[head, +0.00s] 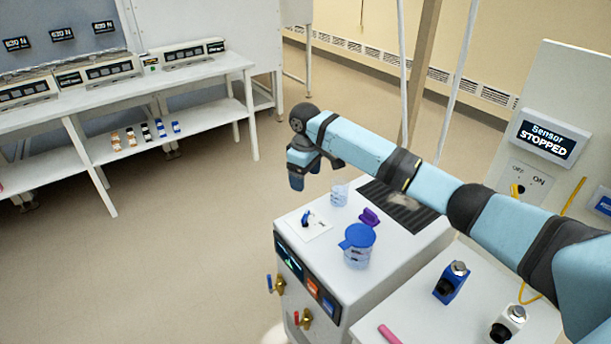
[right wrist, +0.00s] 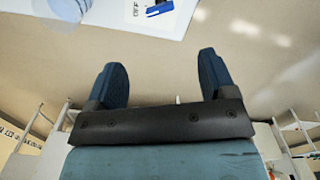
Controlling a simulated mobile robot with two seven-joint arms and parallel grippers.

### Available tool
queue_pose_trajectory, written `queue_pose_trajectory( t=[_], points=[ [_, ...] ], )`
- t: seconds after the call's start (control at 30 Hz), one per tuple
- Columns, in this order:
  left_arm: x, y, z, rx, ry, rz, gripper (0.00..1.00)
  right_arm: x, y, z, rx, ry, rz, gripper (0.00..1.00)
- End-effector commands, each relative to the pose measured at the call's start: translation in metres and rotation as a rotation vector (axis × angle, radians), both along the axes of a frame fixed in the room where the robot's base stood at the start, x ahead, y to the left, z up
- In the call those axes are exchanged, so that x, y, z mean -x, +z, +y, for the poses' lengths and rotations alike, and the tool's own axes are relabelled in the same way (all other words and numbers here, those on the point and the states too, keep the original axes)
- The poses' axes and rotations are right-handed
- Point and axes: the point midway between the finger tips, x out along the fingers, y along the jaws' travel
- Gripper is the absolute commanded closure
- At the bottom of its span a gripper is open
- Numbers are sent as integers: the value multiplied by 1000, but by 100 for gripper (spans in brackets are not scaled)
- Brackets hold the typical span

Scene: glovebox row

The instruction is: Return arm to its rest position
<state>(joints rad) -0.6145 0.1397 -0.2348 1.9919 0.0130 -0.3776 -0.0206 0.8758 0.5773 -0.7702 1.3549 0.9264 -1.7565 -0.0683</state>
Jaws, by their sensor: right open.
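My right arm reaches in from the right in the head view, with a light blue and black body. My right gripper (head: 300,172) hangs above and beyond the far left corner of the white machine (head: 290,232). In the right wrist view its two dark blue fingers (right wrist: 162,82) stand wide apart with nothing between them. The left gripper is not in either view.
On the machine stand a clear beaker (head: 339,194), a blue-lidded beaker (head: 357,250), a purple piece (head: 370,217) and a switch plate (head: 308,223). A sign reading "Sensor STOPPED" (head: 550,137) is at right. Open floor (head: 200,250) lies left.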

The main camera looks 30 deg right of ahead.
Motion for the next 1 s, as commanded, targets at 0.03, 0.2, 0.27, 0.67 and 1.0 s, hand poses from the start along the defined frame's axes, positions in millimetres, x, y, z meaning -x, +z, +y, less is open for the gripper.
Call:
queue_pose_trajectory(
  t=[0.03, 0.2, 0.27, 0.67, 1.0],
  points=[
    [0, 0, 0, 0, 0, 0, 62, 0, 0, 0, 0, 0, 0, 23],
    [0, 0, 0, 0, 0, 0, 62, 0, 0, 0, 0, 0, 0, 23],
    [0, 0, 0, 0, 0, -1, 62, 0, 0, 0, 0, 0, 0, 23],
    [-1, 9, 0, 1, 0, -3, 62, 25, -62, 43, -69, 30, -76, 23],
    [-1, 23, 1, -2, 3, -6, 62, 107, -160, 125, -261, 21, -303, 23]
  ],
)
